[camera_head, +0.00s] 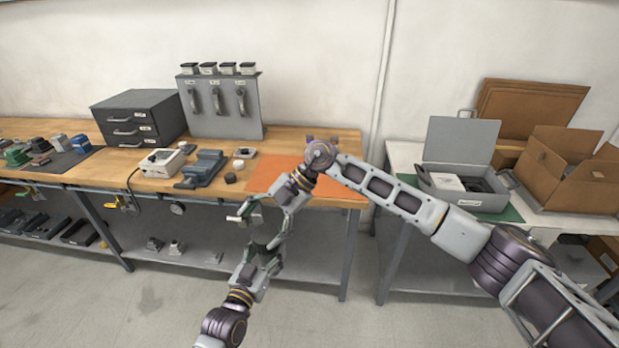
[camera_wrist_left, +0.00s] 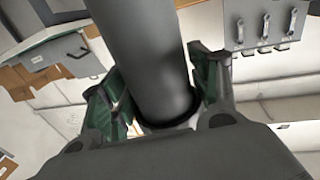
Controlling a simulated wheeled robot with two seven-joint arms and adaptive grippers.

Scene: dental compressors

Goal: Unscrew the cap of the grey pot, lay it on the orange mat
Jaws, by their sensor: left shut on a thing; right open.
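My left gripper (camera_head: 263,257) is shut on the grey pot, in front of the bench. In the left wrist view the pot is a dark grey cylinder (camera_wrist_left: 155,60) between the green-padded fingers of the left gripper (camera_wrist_left: 155,90). My right gripper (camera_head: 255,228) is open just above the left one, its fingers spread around the upper end of the pot. The cap cannot be made out there. The orange mat (camera_head: 345,187) lies on the right end of the wooden bench, partly hidden behind my right arm.
Left of the mat on the bench are a small dark round piece (camera_head: 230,178), a blue-grey vise (camera_head: 202,168) and a white device (camera_head: 161,162). A grey drawer cabinet (camera_head: 138,118) stands behind. A second table at right holds an open grey case (camera_head: 462,185) and a cardboard box (camera_head: 565,175).

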